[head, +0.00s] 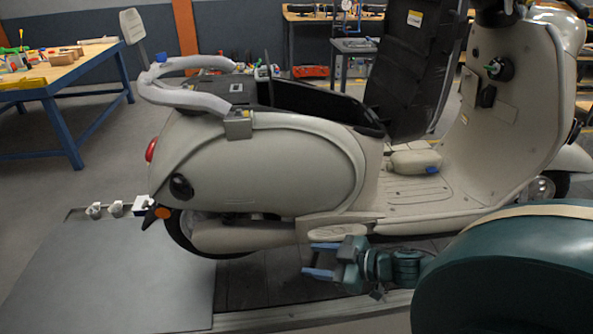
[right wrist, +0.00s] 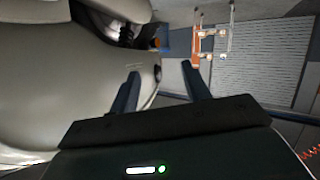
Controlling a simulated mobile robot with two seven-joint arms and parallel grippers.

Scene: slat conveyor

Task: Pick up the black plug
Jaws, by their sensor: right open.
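I cannot make out for certain which thing is the black plug. A round black fitting (head: 181,187) sits on the rear side panel of the cream scooter (head: 270,170). The right wrist view shows the same open fingers (right wrist: 162,84), with the scooter body (right wrist: 60,80) to the left. My left gripper is not in view.
The scooter's seat (head: 395,70) is raised over an open compartment (head: 315,100). A beige bottle with a blue cap (head: 412,162) lies on the footboard. A grey plate (head: 110,275) is at the lower left. A blue-legged workbench (head: 60,80) stands at the left; floor there is clear.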

